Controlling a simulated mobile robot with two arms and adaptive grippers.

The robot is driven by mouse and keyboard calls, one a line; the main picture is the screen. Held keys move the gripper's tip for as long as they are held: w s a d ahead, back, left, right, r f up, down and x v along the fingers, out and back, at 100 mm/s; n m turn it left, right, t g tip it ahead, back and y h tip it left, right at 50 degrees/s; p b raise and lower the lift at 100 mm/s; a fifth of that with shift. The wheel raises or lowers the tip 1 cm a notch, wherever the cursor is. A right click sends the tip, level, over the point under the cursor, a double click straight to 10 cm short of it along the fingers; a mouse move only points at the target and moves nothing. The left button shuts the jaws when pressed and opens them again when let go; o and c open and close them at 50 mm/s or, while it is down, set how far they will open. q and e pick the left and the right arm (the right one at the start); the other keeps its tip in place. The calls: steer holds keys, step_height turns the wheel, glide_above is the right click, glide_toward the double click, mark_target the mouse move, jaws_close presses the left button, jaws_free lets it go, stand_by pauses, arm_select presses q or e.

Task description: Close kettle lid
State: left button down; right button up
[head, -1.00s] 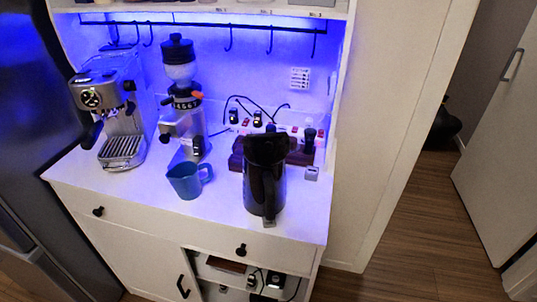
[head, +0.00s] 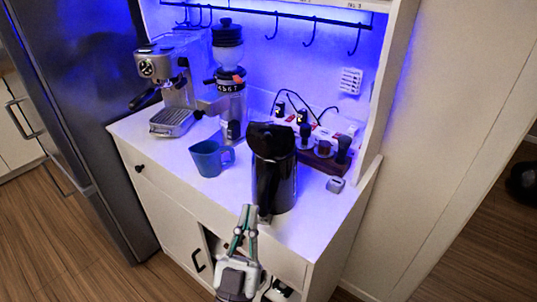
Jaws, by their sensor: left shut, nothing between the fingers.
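The black kettle (head: 274,180) stands upright on the white countertop, near its front edge. Its dark lid (head: 271,136) is at the top; its exact angle is hard to make out against the black body. My left gripper (head: 249,209) comes up from the bottom of the head view, in front of the cabinet and just below the kettle in the picture. Its fingers come together at the tips, shut and empty. I cannot tell if the tips touch the kettle. My right gripper is not in view.
A blue mug (head: 208,160) stands left of the kettle. Behind are an espresso machine (head: 170,85), a grinder (head: 231,90) and a dark wooden stand (head: 322,164) with tools. A small grey block (head: 335,184) lies to the right. Hooks hang from a rail above.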

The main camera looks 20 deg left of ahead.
mark_target(269, 140)
arm_select(q)
steer(key=shift+w+a+r+p, duration=0.15)
steer(key=shift+w+r+p, duration=0.75)
steer(key=shift+w, duration=1)
steer(key=shift+w+a+r+p, duration=0.15)
steer(key=shift+w+r+p, duration=0.75)
steer(key=shift+w, duration=1)
steer(key=shift+w+a+r+p, duration=0.15)
steer(key=shift+w+r+p, duration=0.75)
steer(key=shift+w, duration=1)
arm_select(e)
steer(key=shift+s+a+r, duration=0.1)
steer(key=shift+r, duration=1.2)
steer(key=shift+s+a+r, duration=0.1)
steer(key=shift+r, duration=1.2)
arm_select(q)
steer(key=shift+r, duration=0.25)
